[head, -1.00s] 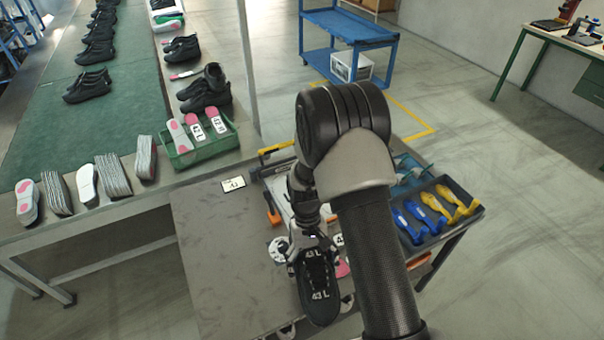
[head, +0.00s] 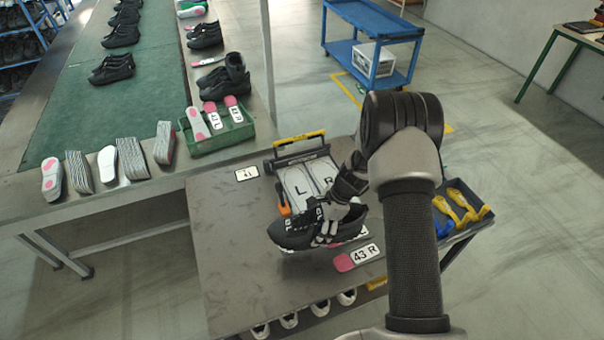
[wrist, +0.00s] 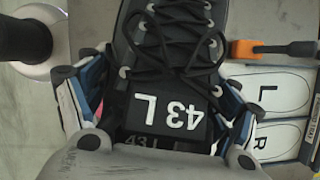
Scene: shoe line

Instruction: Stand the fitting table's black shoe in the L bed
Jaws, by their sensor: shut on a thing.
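The black shoe (head: 292,232) is in my gripper (head: 328,222), its length running left to right across the fitting table (head: 232,245). In the wrist view the shoe (wrist: 165,60) shows black laces and a white 43 L label; my gripper's fingers (wrist: 160,110) press on both its sides. The L bed (head: 297,187) and the R bed (head: 323,174) are pale sole-shaped plates side by side, just behind the shoe in the head view. No shoe shows on the visible parts of either bed. Whether the shoe's sole touches anything below cannot be told.
A pink-and-white 43 R insole (head: 358,257) lies in front of the shoe. An orange clamp (head: 283,198) stands at the beds' left, and a yellow-topped bar (head: 299,140) behind them. A tray with yellow and blue parts (head: 480,215) is at right.

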